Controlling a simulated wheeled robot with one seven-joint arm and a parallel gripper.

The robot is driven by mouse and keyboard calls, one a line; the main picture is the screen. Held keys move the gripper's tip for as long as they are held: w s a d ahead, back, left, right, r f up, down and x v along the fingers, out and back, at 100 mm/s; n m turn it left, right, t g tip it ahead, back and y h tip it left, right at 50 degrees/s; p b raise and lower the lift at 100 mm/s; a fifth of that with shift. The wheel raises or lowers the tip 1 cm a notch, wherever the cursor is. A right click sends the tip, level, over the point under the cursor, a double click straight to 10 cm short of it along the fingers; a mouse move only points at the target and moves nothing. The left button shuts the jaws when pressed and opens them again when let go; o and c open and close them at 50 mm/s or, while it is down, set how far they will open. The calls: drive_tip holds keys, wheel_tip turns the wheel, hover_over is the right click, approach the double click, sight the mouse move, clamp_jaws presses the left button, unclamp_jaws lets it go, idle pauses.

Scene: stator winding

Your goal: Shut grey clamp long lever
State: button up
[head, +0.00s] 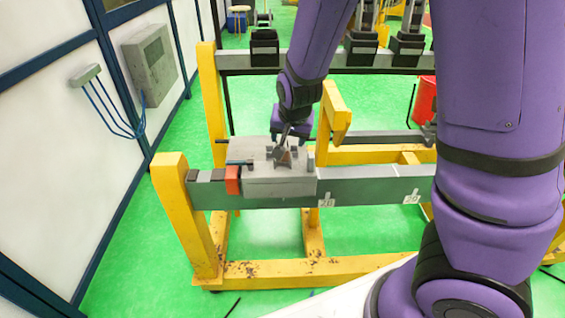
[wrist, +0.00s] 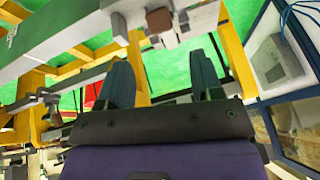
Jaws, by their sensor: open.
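In the head view, the grey clamp (head: 280,187) sits on the near grey beam, a block with small metal parts on its top. A thin dark bar with a blue end (head: 238,162) lies at the top left of the block; I cannot tell whether it is the long lever. My gripper (head: 288,134) is just above and behind the clamp's top parts, and they partly overlap in the picture. In the wrist view, my gripper (wrist: 162,88) has its two fingers apart, with nothing seen held between them. Grey clamp parts (wrist: 140,12) show beyond the fingertips.
The grey beam (head: 365,190) rests on a yellow frame (head: 183,215). A red-orange block (head: 233,180) sits left of the clamp. A yellow angled post (head: 335,110) stands close right of my gripper. A wall cabinet (head: 150,60) is at the left. Green floor is open below.

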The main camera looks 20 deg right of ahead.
sight(284, 157)
drive_tip(key=shift+x, duration=5.6)
drive_tip(key=shift+s+a, duration=0.1)
drive_tip(key=shift+s, duration=0.05)
clamp_jaws()
